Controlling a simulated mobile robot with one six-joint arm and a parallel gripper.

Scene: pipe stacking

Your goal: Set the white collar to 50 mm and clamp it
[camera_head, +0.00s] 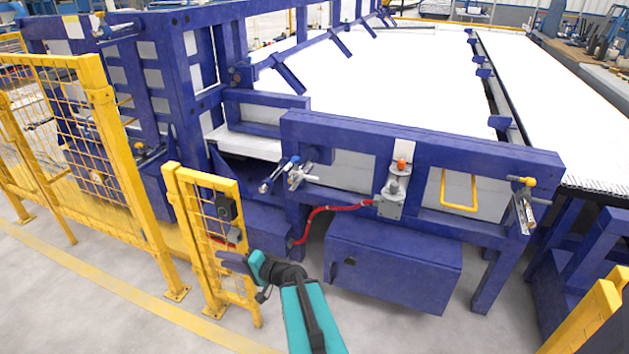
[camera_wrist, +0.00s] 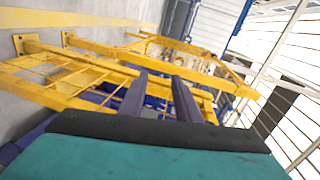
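I cannot make out the white collar with certainty in either view. In the head view, a metal rod fitting with a blue tip (camera_head: 295,162) sits on the left part of the blue frame front. A similar fitting with an orange tip (camera_head: 524,200) sits at its right end. Any scale or clamp detail on them is too small to read. My gripper (camera_head: 224,258) is left of and below the left fitting, in front of the small yellow gate, apart from both fittings. In the wrist view its two dark fingers (camera_wrist: 159,76) stand apart with nothing held between them.
A yellow mesh gate (camera_head: 213,240) stands close behind my gripper. A grey device with an orange knob (camera_head: 401,164) and red hose (camera_head: 325,209) sits mid-front on the blue frame. A blue box (camera_head: 393,268) lies below. A yellow handle (camera_head: 458,207) sticks out at right.

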